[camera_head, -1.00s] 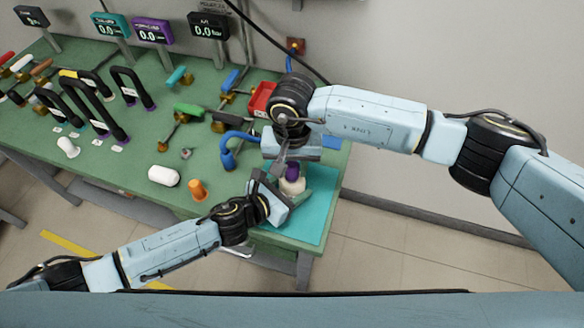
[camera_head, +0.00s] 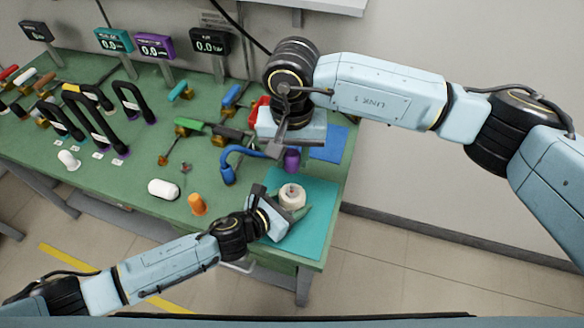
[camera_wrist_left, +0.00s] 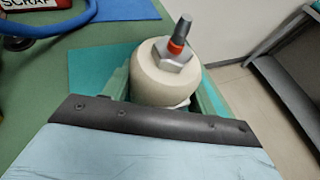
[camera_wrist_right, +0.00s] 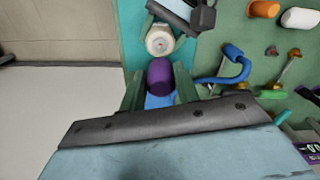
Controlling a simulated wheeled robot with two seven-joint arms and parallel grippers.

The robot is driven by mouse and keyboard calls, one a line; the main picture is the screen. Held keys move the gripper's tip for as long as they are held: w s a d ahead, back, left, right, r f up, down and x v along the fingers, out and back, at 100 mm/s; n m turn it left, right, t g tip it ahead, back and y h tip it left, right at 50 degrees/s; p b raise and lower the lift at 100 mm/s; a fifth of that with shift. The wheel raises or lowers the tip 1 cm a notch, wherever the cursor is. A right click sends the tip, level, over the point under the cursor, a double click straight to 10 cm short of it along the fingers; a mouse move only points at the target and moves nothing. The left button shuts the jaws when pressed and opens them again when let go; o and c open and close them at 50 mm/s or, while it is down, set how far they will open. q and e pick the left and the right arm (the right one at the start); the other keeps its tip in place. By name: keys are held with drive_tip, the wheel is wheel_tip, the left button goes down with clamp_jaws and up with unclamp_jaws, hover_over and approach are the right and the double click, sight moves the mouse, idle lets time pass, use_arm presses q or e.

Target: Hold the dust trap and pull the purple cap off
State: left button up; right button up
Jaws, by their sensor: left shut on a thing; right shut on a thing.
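The dust trap (camera_head: 292,196) is a cream cylinder on the teal mat (camera_head: 313,232). In the left wrist view the trap (camera_wrist_left: 165,80) shows a metal nut, an orange ring and a dark stem on top. My left gripper (camera_head: 288,212) is shut around its body. The purple cap (camera_head: 291,160) is off the trap and apart from it, held in the air by my right gripper (camera_head: 284,150). In the right wrist view the cap (camera_wrist_right: 160,76) sits between the two green fingers, with the trap (camera_wrist_right: 160,40) beyond it.
A blue mat (camera_head: 328,144) lies at the back right of the green table. A blue curved hose (camera_head: 229,165) stands left of the trap. An orange cone (camera_head: 197,204) and a white capsule (camera_head: 164,189) are near the front edge. Black-handled tools and displays fill the left.

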drive_tip(key=shift+r, duration=0.65)
drive_tip(key=shift+r, duration=0.1)
drive_tip(key=shift+r, duration=2.2)
drive_tip(key=shift+r, duration=1.5)
use_arm(q)
drive_tip(key=o, duration=1.6)
drive_tip(key=shift+c, duration=0.2)
